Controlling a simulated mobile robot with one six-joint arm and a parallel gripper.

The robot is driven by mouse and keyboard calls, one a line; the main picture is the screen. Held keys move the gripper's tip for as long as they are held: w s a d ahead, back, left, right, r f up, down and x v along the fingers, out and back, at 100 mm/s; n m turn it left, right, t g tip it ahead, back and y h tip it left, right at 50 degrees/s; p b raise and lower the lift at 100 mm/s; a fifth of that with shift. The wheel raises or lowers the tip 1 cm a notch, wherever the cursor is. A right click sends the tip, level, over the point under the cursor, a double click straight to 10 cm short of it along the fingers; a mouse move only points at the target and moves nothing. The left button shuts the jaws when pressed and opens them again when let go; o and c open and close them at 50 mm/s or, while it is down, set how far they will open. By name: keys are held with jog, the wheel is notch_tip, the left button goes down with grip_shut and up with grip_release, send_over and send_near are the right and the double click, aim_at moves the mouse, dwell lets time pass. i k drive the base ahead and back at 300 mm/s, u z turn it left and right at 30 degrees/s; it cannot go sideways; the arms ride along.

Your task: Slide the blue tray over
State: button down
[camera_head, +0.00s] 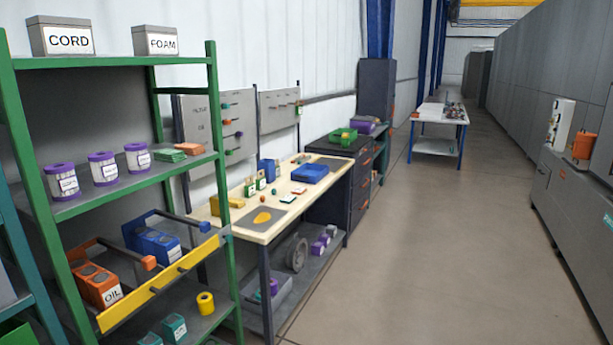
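A flat blue tray (310,173) rests on the pale top of a workbench (280,215), toward its far end and right side. The tray looks shallow; I cannot tell whether anything lies in it. My gripper is not in view.
A green-framed shelf (228,200) with tins, boxes and a yellow bar (160,280) stands close on the left, partly before the bench. On the bench lie a grey mat (250,221), a yellow box (228,201) and small cards. A dark cabinet (335,149) stands beyond. The aisle floor (420,260) is clear.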

aim_at(309, 174)
jog(key=i, duration=0.9)
jog(key=z, duration=4.35)
jog(key=i, duration=0.1)
jog(key=u, duration=2.85)
jog(key=i, duration=0.4)
